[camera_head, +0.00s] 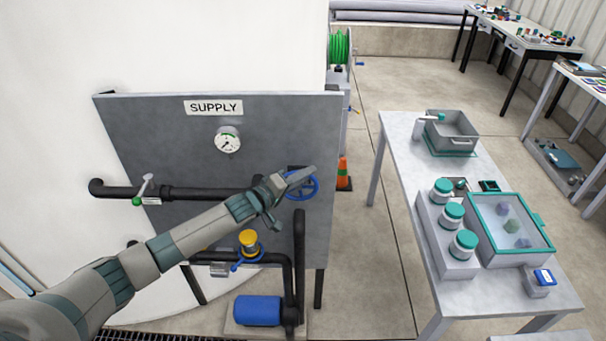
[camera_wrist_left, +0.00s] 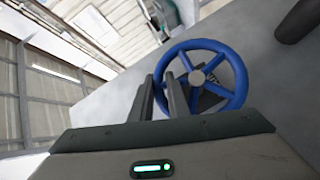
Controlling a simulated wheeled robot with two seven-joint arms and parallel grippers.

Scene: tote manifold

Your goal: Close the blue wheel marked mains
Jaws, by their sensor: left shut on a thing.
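A blue spoked wheel (camera_head: 316,186) sits at the right end of the black upper pipe on the grey supply panel. In the left wrist view the wheel (camera_wrist_left: 241,82) fills the middle, with a grey hub. My left gripper (camera_head: 301,178) reaches across the panel to this wheel. In the wrist view its two dark fingers (camera_wrist_left: 161,80) stand either side of the wheel's near-left rim, shut on it. A small label partly shows behind the spokes, but I cannot read it. My right gripper is out of view.
A vertical black pipe (camera_head: 299,250) stands below the wheel.

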